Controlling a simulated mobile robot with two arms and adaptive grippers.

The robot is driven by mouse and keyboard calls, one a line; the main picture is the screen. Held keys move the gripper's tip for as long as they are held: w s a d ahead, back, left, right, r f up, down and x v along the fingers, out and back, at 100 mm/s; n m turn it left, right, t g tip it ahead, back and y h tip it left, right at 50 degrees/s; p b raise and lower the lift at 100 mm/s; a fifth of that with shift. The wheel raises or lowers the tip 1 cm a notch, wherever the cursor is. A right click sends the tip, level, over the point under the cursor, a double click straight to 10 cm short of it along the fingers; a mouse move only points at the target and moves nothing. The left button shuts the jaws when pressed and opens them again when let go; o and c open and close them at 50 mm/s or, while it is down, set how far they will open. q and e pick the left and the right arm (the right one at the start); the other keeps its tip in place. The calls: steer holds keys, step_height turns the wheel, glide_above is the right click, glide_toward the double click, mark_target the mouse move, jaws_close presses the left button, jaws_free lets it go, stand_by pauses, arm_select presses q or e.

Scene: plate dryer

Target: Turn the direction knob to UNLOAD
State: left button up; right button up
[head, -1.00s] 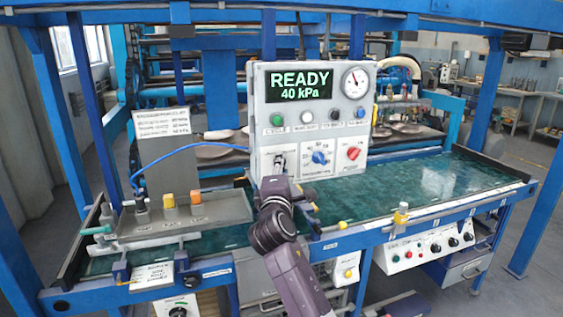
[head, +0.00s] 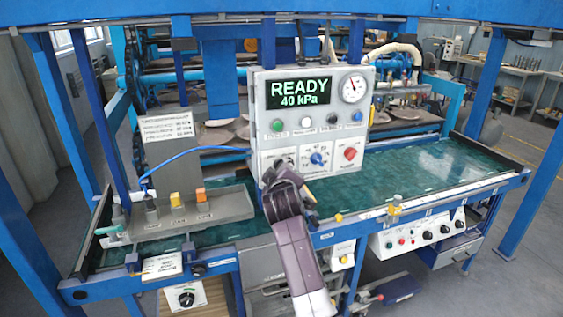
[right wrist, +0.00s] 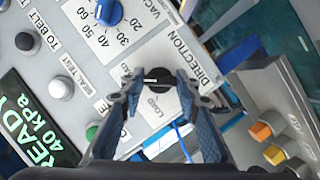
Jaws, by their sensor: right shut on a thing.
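The direction knob (right wrist: 157,83) is a small black knob on the pale panel, seen in the right wrist view beside the word DIRECTION. The word LOAD shows just below it; an UNLOAD label is not readable. My right gripper (right wrist: 160,77) is shut on the knob, with one dark finger on each side of it. In the head view my right arm (head: 285,200) reaches up to the lower left of the control panel (head: 257,105) and largely hides the knob. My left gripper is not in view.
The display (head: 293,93) reads READY 40 kPa. A blue vacuum knob (head: 316,159) and a red knob (head: 350,153) sit to the right on the same panel. The green table top (head: 430,175) is clear at right.

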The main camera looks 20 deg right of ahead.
steer(key=shift+f+m+y+p, duration=0.1)
steer(key=shift+m+y+p, duration=0.2)
steer(key=shift+m+p, duration=0.15)
